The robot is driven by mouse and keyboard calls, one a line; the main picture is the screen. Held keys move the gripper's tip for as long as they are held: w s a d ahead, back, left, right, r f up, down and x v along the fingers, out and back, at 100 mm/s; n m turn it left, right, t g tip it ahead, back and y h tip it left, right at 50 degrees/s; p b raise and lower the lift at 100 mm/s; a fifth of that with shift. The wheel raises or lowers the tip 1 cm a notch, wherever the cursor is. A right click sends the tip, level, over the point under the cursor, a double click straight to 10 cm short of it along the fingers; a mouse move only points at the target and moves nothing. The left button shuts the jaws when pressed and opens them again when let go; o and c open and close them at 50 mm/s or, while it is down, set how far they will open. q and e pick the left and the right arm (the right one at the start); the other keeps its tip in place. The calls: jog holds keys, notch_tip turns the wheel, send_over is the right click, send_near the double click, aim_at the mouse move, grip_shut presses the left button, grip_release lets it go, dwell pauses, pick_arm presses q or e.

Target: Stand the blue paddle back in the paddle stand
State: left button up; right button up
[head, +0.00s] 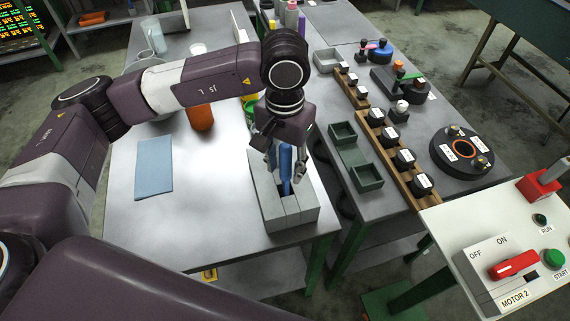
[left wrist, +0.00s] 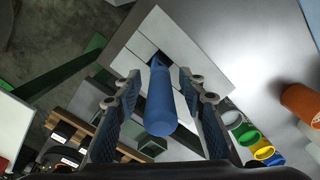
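The blue paddle (head: 286,168) stands upright with its lower end in a slot of the grey paddle stand (head: 293,214), at the front right of the left table. In the left wrist view, the paddle's handle (left wrist: 160,105) points up towards the camera, and the stand (left wrist: 172,38) is behind it. My left gripper (head: 286,168) is above the stand with its fingers on either side of the handle. In the left wrist view, gaps show between both fingers and the handle, so the gripper looks open. My right gripper is not in view.
A blue cloth (head: 154,167) lies left of the stand, with clear table between. An orange vessel (head: 201,117) and colored cups (left wrist: 247,135) stand behind. Green trays (head: 356,160) and a wooden rack (head: 395,150) are on the table to the right.

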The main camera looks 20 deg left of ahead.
pick_arm(q)
notch_tip(320, 180, up, 12)
jog(key=shift+r, duration=0.1)
dwell(0.6)
dwell(0.4)
